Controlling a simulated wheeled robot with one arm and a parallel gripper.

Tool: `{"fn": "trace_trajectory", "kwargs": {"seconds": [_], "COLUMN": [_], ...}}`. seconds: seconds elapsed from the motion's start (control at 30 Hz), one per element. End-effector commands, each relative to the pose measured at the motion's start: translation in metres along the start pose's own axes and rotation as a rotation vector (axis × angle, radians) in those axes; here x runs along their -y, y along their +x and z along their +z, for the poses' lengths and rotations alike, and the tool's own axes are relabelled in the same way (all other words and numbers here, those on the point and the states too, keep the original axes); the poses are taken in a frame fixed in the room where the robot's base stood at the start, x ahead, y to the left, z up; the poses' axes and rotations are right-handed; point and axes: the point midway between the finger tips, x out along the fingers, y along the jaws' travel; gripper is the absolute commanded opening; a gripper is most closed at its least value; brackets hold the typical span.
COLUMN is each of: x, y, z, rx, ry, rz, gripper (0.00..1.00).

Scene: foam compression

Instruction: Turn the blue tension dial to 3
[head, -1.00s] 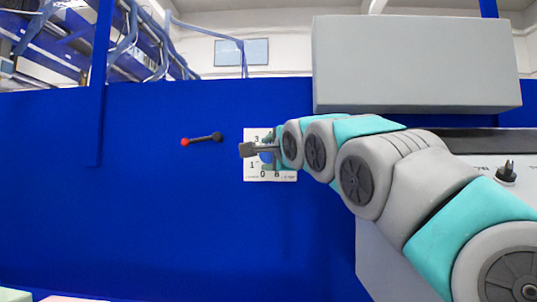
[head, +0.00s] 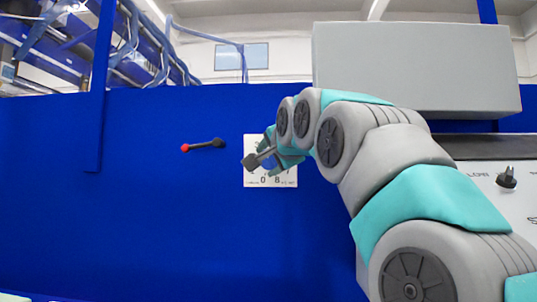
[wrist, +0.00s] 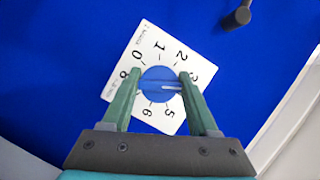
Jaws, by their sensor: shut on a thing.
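The blue dial (wrist: 155,82) sits in the middle of a white numbered plate (wrist: 140,38), which appears rotated in the wrist view. My gripper (wrist: 160,82) is shut on the dial, one green finger on each side. The dial's white mark points right, toward the right finger. The numeral 3 shows just above that direction, partly beside the finger; the numeral 4 cannot be made out.
A dark lever with a red tip (head: 203,145) sticks out from the blue panel (head: 150,220) left of the plate. A large grey box (head: 415,70) overhangs at upper right. A light panel with a black knob (head: 506,178) is at far right.

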Motion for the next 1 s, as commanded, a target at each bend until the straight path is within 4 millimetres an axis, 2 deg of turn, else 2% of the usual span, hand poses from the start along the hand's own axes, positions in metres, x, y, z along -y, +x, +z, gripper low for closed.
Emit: {"fn": "trace_trajectory", "kwargs": {"seconds": [0.4, 0.97, 1.0], "x": [0.0010, 0.0002, 0.0002], "y": [-0.0002, -0.0003, -0.0002], "z": [-0.0014, -0.0014, -0.0013], "rx": [-0.002, -0.003, -0.003], "ry": [-0.188, -0.218, -0.218], "rz": [0.078, 0.089, 0.089], "gripper": [0.04, 0.04, 0.61]}}
